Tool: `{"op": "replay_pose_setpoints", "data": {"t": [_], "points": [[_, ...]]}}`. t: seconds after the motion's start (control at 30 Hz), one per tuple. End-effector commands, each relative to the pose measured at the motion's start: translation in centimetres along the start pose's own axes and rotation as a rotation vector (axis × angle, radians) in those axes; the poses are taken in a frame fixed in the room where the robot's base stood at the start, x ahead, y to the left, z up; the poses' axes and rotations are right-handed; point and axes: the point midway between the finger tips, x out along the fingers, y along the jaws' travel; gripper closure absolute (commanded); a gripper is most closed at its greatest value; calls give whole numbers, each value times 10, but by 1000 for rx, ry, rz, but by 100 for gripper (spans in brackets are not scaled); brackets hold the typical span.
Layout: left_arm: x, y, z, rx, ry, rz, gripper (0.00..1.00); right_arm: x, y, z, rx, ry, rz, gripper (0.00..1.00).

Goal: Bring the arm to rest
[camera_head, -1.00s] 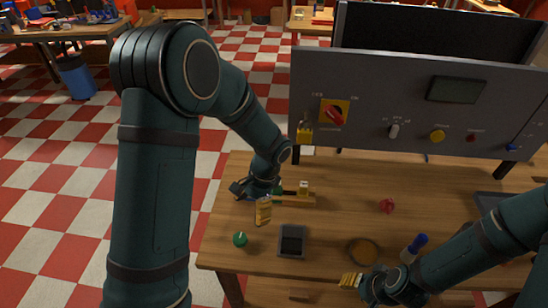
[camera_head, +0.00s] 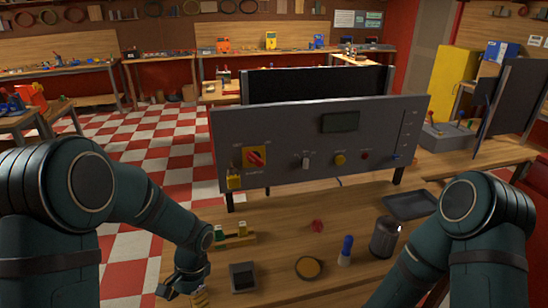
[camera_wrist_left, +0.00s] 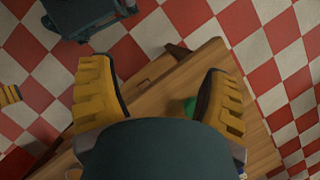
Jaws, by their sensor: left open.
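My left arm (camera_head: 150,215) reaches from the left over the near left corner of the wooden table (camera_head: 285,225). My left gripper (camera_head: 200,298) is low at the bottom edge of the head view, where only part of its yellow fingers shows. In the left wrist view the gripper (camera_wrist_left: 160,92) is open, with two yellow fingers wide apart. Nothing is held between them. A green object (camera_wrist_left: 189,105) shows past the right finger, partly hidden by it. My right arm (camera_head: 470,230) runs down out of the picture at lower right; its gripper is cut off.
A grey control panel (camera_head: 290,150) with a red rotary switch (camera_head: 255,158) stands at the table's back. On the table are a small block rack (camera_head: 235,238), a dark square tray (camera_head: 243,277), a round dish (camera_head: 308,267), a red knob (camera_head: 318,226), a blue-topped bottle (camera_head: 346,250) and a dark canister (camera_head: 385,236).

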Motion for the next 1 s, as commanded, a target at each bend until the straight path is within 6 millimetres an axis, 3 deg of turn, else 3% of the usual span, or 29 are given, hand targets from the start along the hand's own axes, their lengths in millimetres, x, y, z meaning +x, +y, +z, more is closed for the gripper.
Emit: {"op": "replay_pose_setpoints", "data": {"t": [0.03, 0.1, 0.27, 0.5, 0.7, 1.0], "points": [[23, 12, -6, -15, 30, 41, 23, 6, 2, 1, -1, -1, 0, 53], [43, 26, -15, -40, 84, 86, 23, 10, 4, 2, -1, -3, 1, 53], [86, 60, -35, -133, 214, 196, 23, 22, 8, 5, -2, -6, 2, 53], [145, 110, -57, -391, 430, 360, 23, 41, 15, 10, -3, -14, 4, 53], [168, 126, -61, -589, 548, 416, 23, 52, 18, 13, -5, -17, 5, 53], [172, 129, -61, -666, 593, 423, 23, 54, 19, 13, -6, -18, 6, 53]]}}
